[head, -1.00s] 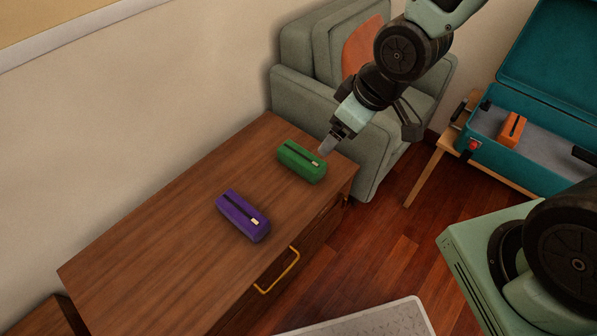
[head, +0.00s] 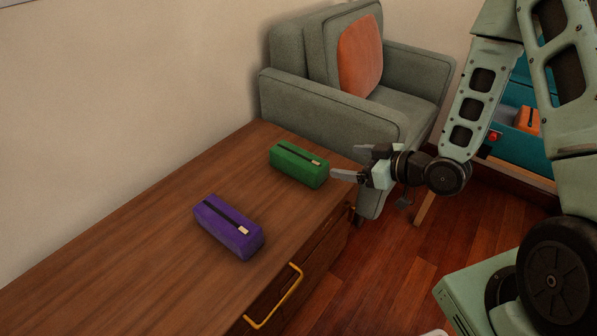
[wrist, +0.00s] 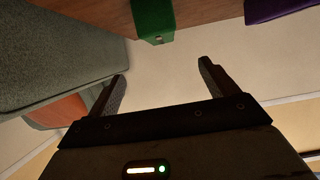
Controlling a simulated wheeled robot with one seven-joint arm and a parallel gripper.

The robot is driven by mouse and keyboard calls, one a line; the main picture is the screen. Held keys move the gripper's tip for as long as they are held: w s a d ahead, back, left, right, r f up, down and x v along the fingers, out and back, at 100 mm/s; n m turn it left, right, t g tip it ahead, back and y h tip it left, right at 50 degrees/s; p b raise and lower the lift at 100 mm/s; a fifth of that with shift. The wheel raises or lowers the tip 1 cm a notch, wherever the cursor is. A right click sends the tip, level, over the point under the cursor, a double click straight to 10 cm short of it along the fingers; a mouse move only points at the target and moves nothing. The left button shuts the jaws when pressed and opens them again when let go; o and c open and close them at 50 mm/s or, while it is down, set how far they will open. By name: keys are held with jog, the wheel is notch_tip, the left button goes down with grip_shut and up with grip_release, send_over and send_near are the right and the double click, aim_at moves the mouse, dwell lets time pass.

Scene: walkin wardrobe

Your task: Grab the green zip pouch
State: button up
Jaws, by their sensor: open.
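The green zip pouch (head: 299,164) lies on the wooden dresser top near its far right corner, its dark zip facing up. My gripper (head: 345,164) is open and empty just to the right of the pouch, at the dresser's edge, with its fingers pointing left toward it. In the wrist view the green pouch (wrist: 153,18) shows at the top, beyond and between the two spread fingers of my gripper (wrist: 161,80). A gap shows there between the fingertips and the pouch.
A purple zip pouch (head: 229,227) lies nearer on the dresser (head: 130,255). A yellow handle (head: 274,297) sticks out from the dresser's front. A grey armchair (head: 330,105) with an orange cushion (head: 360,57) stands behind. A teal case holding an orange pouch (head: 527,119) is partly hidden by my arm.

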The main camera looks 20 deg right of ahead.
jog(key=shift+w+a+f+b, duration=0.5)
jog(key=shift+w+f+b, duration=0.25)
jog(key=shift+b, duration=2)
jog(key=b, duration=0.3)
send_near(301, 156)
jog(key=x, duration=0.3)
jog(key=shift+w+f, duration=0.15)
jog(key=shift+w, duration=0.15)
jog(key=b+x, duration=0.2)
jog(key=x, duration=0.2)
jog(key=shift+a+f, duration=0.15)
jog(key=shift+a, duration=0.1)
jog(key=shift+w+a, duration=0.15)
jog(key=shift+w, duration=0.15)
jog(key=c, duration=1.2)
